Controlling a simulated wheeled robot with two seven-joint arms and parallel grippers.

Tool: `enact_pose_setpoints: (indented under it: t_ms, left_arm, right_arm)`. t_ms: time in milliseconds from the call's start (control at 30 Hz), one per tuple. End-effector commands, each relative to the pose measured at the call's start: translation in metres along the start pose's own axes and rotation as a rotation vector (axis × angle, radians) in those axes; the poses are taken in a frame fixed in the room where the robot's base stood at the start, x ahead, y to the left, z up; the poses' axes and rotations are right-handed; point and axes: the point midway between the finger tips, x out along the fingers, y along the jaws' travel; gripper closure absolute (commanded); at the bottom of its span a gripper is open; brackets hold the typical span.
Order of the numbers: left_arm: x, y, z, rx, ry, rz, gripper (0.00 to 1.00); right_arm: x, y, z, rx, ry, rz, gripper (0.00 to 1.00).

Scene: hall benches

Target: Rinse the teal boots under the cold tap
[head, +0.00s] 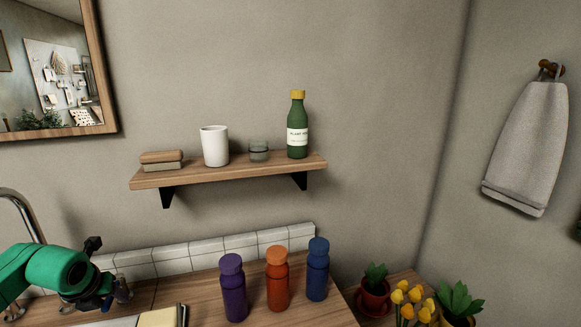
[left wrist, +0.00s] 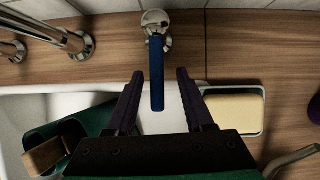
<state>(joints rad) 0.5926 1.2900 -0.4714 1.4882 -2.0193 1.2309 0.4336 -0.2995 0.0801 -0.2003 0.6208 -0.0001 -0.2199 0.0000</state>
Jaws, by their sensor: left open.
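A tap lever with a blue handle (left wrist: 157,72) on a chrome base (left wrist: 156,20) stands at the back of the counter in the left wrist view. My left gripper (left wrist: 160,76) is open, its two dark fingers on either side of the blue handle with gaps showing. In the head view my left gripper (head: 108,297) is low at the left. A dark teal object (left wrist: 82,122), probably the boots, lies partly hidden in the white basin (left wrist: 15,105). A chrome spout (left wrist: 68,40) is left of the lever; it also shows in the head view (head: 22,208).
A yellow sponge (left wrist: 232,112) sits in a dish right of the fingers. A brown block (left wrist: 43,157) is by the teal object. Purple (head: 233,288), orange (head: 277,280) and blue (head: 317,270) bottles stand on the counter. A shelf (head: 235,172) hangs above.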

Motion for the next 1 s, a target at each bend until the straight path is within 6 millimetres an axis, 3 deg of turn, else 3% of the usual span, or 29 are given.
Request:
enact_pose_setpoints:
  t_ms: [200, 700, 1000]
  left_arm:
    - [-0.003, -0.013, 0.003, -0.132, -0.003, 0.069, 0.47]
    - [0.000, -0.019, 0.003, -0.233, -0.001, 0.124, 0.47]
    - [0.002, -0.034, 0.008, -0.422, -0.001, 0.225, 0.47]
  right_arm:
    - [-0.013, 0.001, -0.001, 0.000, 0.000, 0.000, 0.50]
    - [-0.016, 0.001, -0.001, 0.000, -0.001, 0.001, 0.50]
    - [-0.022, 0.001, -0.001, 0.000, -0.001, 0.001, 0.50]
